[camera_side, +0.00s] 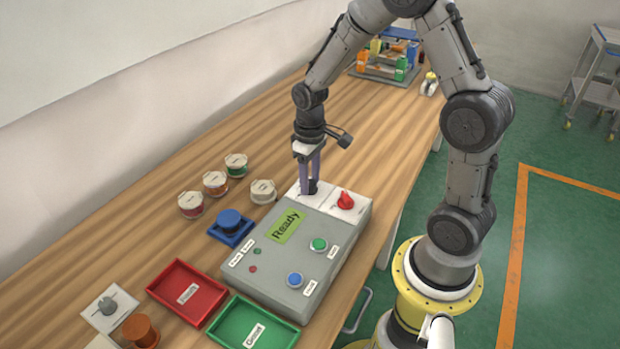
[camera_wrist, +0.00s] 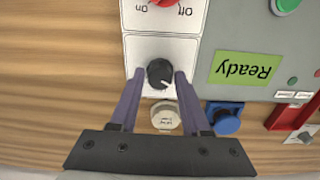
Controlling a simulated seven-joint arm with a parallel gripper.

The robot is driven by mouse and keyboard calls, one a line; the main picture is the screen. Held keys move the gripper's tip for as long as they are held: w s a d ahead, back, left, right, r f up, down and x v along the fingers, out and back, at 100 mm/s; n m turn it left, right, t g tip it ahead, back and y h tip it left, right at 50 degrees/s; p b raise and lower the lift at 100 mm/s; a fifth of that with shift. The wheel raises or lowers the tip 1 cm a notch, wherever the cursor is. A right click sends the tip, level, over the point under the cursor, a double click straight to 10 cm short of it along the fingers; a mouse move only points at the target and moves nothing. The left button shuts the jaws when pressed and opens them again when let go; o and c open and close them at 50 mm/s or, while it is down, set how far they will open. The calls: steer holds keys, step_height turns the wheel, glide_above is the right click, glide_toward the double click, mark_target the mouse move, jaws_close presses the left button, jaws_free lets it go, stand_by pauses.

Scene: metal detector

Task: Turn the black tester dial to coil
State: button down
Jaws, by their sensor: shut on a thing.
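The black tester dial (camera_wrist: 160,73) sits on a white plate at the corner of the grey tester box (camera_side: 340,252). In the wrist view its white pointer mark faces toward the lower right; the labels around it are not readable. My gripper (camera_side: 312,182) points down over the dial, its two purple fingers on either side of it. In the wrist view my gripper (camera_wrist: 158,75) is closed around the dial.
A red on/off knob (camera_side: 345,200) is right next to the dial. The box also has a green screen reading "Ready" (camera_side: 286,226), a green button (camera_side: 319,244) and a blue button (camera_side: 295,280). Several lidded jars, a blue part (camera_side: 230,221) and red (camera_side: 188,318) and green trays stand nearby.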

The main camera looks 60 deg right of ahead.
mark_target(310, 182)
steer(key=shift+w+r, duration=0.1)
steer(key=shift+c, duration=1.8)
jaws_free()
step_height(310, 182, up, 14)
